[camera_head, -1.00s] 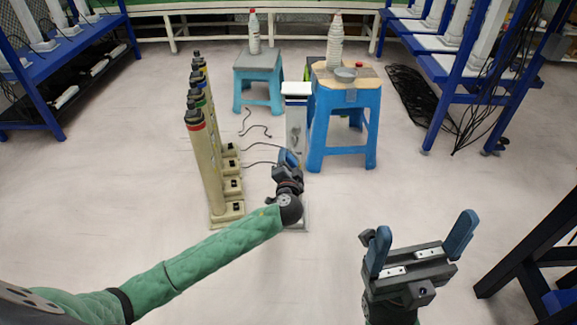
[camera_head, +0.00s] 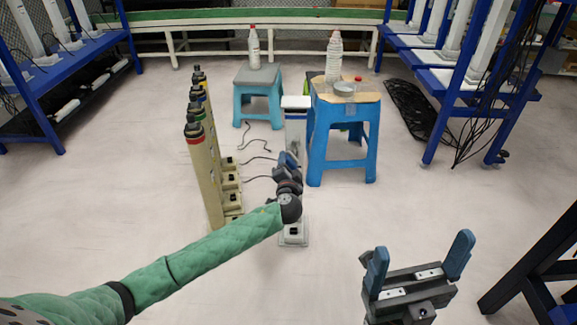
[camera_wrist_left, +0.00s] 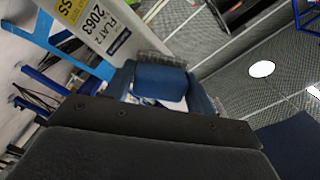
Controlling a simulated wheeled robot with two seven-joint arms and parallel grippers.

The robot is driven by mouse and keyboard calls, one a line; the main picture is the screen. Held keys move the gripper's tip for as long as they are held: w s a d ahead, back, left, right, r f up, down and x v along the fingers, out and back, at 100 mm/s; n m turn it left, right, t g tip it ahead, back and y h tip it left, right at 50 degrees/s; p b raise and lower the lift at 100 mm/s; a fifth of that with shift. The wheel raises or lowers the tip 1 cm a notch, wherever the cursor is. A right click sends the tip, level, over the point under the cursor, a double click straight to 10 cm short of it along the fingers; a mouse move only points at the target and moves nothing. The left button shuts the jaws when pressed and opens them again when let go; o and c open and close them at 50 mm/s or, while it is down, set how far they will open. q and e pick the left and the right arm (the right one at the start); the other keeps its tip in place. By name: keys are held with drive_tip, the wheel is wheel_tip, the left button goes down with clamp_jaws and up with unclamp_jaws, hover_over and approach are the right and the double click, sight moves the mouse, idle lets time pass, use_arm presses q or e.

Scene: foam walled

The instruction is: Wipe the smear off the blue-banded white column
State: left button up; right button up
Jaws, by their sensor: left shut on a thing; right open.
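The white column (camera_head: 296,132) with a blue band near its top stands upright in the middle of the head view. Faint grey marks show on its face just above my left gripper; their extent is unclear. My left gripper (camera_head: 289,160) is in front of the column's lower half and hides part of it; I cannot tell whether it touches. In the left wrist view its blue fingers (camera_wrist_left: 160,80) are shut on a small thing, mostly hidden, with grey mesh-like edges. A printed white face with "FLAT2 2063" (camera_wrist_left: 95,28) shows beyond. My right gripper (camera_head: 420,262) is open and empty at lower right.
A row of beige posts (camera_head: 204,165) stands close left of the column. A blue stool (camera_head: 341,150) with a bottle (camera_head: 334,58) and a bowl stands close right. A grey-topped stool (camera_head: 257,77) is behind. Dark cables lie on the floor left of the column. The front floor is clear.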

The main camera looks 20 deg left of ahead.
sight(289, 142)
use_arm(q)
drive_tip(key=shift+b+x, duration=0.4)
drive_tip(key=shift+x, duration=1.85)
idle(1.1)
